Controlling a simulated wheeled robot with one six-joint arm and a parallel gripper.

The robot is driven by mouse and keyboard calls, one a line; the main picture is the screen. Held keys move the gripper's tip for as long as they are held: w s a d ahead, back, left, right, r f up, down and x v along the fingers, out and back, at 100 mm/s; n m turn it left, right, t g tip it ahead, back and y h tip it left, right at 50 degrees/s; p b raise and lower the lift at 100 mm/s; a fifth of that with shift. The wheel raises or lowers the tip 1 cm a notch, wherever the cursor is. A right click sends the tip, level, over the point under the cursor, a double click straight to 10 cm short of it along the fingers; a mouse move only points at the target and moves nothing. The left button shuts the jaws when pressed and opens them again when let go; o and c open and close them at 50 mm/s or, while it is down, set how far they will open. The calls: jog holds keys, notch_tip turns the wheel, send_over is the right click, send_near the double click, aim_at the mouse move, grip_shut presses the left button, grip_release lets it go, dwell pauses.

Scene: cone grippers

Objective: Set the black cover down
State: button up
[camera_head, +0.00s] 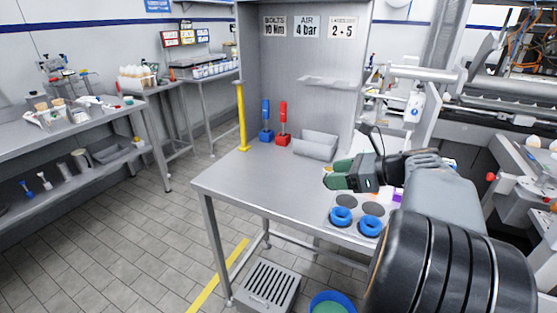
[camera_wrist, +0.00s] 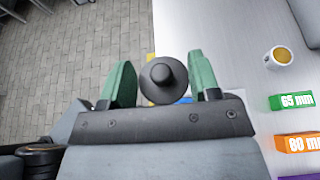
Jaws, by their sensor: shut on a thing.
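My gripper (camera_head: 345,175) has green fingers and is held above the grey table (camera_head: 255,190), near its right part. In the wrist view, my gripper (camera_wrist: 163,80) is shut on the black cover (camera_wrist: 162,76), a round dark piece with a knob facing the camera. The cover sits between the two green fingers. In the head view I cannot make the cover out; the fingers hide it.
Two blue rings (camera_head: 341,217) and dark discs (camera_head: 346,203) are at the table's front right. Size blocks (camera_wrist: 291,101) and a cup (camera_wrist: 279,57) lie right. The table's left is clear.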

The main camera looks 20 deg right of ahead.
jog(key=w+a+f+b, duration=0.1)
jog(key=w+a+f, duration=0.25)
jog(key=w, duration=0.55)
jog(key=b, duration=0.1)
send_over(293, 198)
jog(key=f, duration=0.5)
jog(key=shift+s+d+f, duration=0.2)
jog(key=shift+s+f, duration=0.05)
jog(key=shift+s, duration=0.1)
jog(key=shift+w+a+f, duration=0.1)
jog(key=shift+w+f, duration=0.15)
jog(key=shift+f, duration=0.1)
jog(key=shift+w+f+b, duration=0.15)
jog(key=shift+f+b, duration=0.35)
jog(key=shift+f, duration=1.15)
jog(key=shift+f, duration=0.2)
jog(key=o, duration=0.9)
jog(key=shift+r, duration=0.1)
